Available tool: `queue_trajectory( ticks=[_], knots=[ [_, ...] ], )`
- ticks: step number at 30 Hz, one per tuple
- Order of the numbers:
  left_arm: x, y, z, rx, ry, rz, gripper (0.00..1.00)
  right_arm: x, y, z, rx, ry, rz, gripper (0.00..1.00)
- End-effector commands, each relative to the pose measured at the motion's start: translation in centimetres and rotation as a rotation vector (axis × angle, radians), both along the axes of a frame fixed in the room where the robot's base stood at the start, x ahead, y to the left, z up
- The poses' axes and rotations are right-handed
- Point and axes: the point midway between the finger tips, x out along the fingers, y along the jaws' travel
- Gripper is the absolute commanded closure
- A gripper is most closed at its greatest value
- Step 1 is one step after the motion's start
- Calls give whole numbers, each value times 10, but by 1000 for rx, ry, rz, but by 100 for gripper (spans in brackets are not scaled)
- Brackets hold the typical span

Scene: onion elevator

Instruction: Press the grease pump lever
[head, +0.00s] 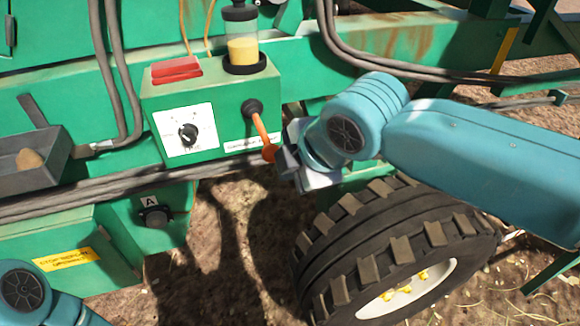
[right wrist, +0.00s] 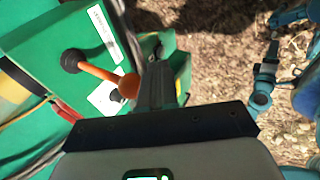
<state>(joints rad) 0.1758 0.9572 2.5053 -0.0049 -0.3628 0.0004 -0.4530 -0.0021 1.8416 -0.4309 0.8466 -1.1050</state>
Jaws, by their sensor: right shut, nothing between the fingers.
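The grease pump lever (head: 260,130) is an orange rod with a round orange knob, coming out of a black boot on the front of a green box (head: 225,100). It slants down to the right. My right gripper (head: 284,158) is shut and empty, with its tip right beside the knob. In the right wrist view the lever (right wrist: 98,71) ends with its knob against the left side of the shut fingers (right wrist: 157,82). I cannot tell whether they touch. Part of my left arm shows at the bottom left of the head view, but its gripper is out of view.
The box carries a dial (head: 188,134), a red block (head: 176,69) and a clear reservoir with yellow grease (head: 242,50). A large tyre (head: 395,245) stands below my right arm. A grey tray (head: 30,162) is at the left. Hoses run below the box.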

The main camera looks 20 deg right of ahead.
Motion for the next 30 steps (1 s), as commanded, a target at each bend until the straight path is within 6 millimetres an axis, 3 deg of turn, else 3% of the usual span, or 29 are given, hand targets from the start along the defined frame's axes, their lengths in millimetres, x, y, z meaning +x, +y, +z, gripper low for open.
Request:
queue_trajectory(
  ticks=[9,15,30],
  knots=[
    [0,0,3,0,-1,0,42,-33,-11,49,5,-11,1,100],
    [0,0,4,0,-1,0,42,-50,-17,69,4,-9,-1,100],
    [0,0,5,0,-1,0,42,-57,-20,74,5,-7,-1,100]
  ],
)
